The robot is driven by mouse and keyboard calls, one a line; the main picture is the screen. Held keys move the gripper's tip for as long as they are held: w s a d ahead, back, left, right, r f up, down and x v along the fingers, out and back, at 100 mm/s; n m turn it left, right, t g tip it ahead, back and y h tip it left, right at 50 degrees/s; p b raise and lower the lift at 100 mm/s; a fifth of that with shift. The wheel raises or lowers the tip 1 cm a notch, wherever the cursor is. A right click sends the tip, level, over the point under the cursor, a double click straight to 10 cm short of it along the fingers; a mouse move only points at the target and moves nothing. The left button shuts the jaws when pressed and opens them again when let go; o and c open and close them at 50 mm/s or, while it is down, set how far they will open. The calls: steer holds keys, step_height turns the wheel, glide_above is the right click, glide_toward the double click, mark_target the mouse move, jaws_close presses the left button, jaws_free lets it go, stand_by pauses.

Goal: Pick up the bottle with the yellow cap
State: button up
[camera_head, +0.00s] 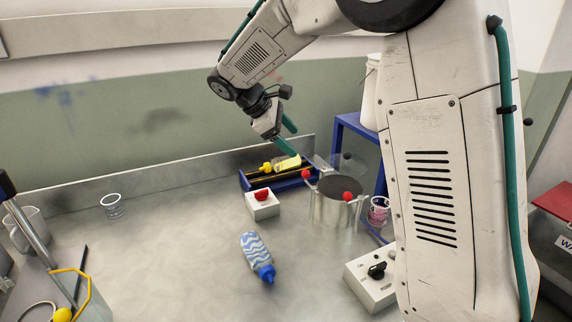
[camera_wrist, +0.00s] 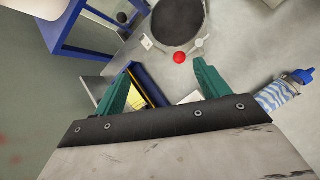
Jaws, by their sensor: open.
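The yellow bottle with a yellow cap (camera_head: 284,162) lies on its side in a blue rack (camera_head: 246,184) near the back wall. In the wrist view, part of something yellow (camera_wrist: 134,96) shows inside the rack (camera_wrist: 150,86), partly hidden behind the left finger. My gripper (camera_head: 291,137) is above the rack, with its teal fingers apart. In the wrist view, my gripper (camera_wrist: 162,70) is open with nothing held between the fingers, and the rack lies beyond and between them. I cannot tell the exact gap between fingers and bottle.
A metal pot (camera_head: 330,213) with red knobs stands close to the rack's right. A white box with a red knob (camera_head: 263,207) sits in front. A wavy blue bottle (camera_head: 253,250) lies on open counter. A wire cup (camera_head: 113,207) stands left; a blue stand (camera_head: 351,124) is behind.

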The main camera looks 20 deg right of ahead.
steer(key=w+a+f+n+h, duration=0.25)
steer(key=w+f, duration=0.35)
steer(key=w, duration=0.3)
steer(key=n+t+h, duration=0.1)
steer(key=n+h, duration=0.1)
steer(key=n, duration=0.2)
glide_toward(273, 161)
steer(key=x, duration=0.3)
steer(key=shift+d+f, duration=0.2)
steer(key=shift+f, duration=0.05)
steer(key=x, duration=0.7)
steer(key=shift+d+f, duration=0.1)
steer(key=shift+d, duration=0.25)
steer(key=c, duration=1.1)
